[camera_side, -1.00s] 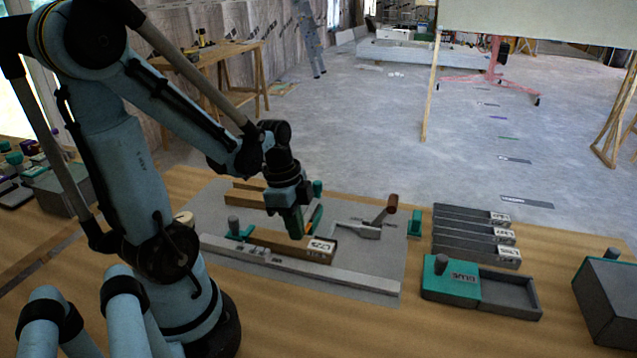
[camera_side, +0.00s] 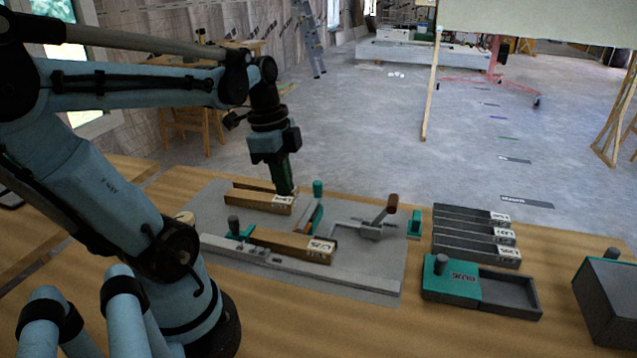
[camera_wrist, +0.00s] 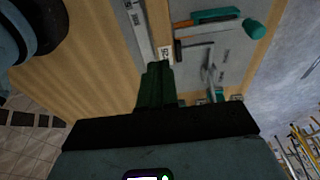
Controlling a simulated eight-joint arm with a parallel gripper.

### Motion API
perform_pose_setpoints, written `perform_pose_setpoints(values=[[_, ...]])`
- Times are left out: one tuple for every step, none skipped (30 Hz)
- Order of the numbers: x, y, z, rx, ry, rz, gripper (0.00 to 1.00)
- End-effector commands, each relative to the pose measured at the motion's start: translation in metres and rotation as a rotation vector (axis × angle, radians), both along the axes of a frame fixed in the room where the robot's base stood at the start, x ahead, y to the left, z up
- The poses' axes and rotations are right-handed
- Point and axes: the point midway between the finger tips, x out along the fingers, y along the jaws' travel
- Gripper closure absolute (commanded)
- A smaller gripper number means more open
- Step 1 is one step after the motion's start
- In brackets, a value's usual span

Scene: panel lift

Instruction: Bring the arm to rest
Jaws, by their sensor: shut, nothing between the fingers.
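My gripper (camera_side: 284,190) is shut and empty in the side view. Its green fingers point down above the rear part of the grey work plate (camera_side: 372,268), close to a rear wooden block (camera_side: 258,201); I cannot tell whether they touch it. In the wrist view the shut fingers (camera_wrist: 157,68) reach up the middle of the picture, with a labelled block end (camera_wrist: 165,52) just beyond the tips. A front wooden block (camera_side: 290,247) with a white end label lies on the plate along a grey rail (camera_side: 330,279).
A clamp with a brown handle (camera_side: 392,204) stands on the plate. Right of it are dark labelled bars (camera_side: 470,236), a dark tray with a green lid (camera_side: 452,279) and a dark box (camera_side: 608,300). The air above the table's right side is clear.

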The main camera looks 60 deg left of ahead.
Motion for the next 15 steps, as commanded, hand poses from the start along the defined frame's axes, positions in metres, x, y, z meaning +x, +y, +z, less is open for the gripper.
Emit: perform_pose_setpoints(values=[[-0.001,0.000,0.003,0.000,0.000,0.001,1.00],[-0.001,0.000,0.004,0.000,0.000,0.001,1.00],[-0.001,0.001,0.006,0.001,0.001,0.001,1.00],[-0.001,0.000,0.007,0.001,0.000,0.002,1.00],[-0.001,0.000,0.007,0.004,-0.002,0.007,1.00],[0.001,-0.002,0.007,0.008,-0.005,0.017,1.00],[0.002,-0.004,0.006,0.013,-0.010,0.031,1.00],[0.004,-0.006,0.005,0.019,-0.016,0.048,1.00],[0.008,-0.010,0.004,0.030,-0.026,0.078,1.00],[0.011,-0.014,0.002,0.038,-0.037,0.106,1.00],[0.014,-0.018,0.001,0.046,-0.051,0.137,1.00],[0.019,-0.025,-0.002,0.055,-0.074,0.185,1.00],[0.023,-0.030,-0.003,0.059,-0.094,0.223,1.00],[0.027,-0.035,-0.005,0.063,-0.116,0.261,1.00],[0.032,-0.043,-0.006,0.062,-0.146,0.314,1.00]])
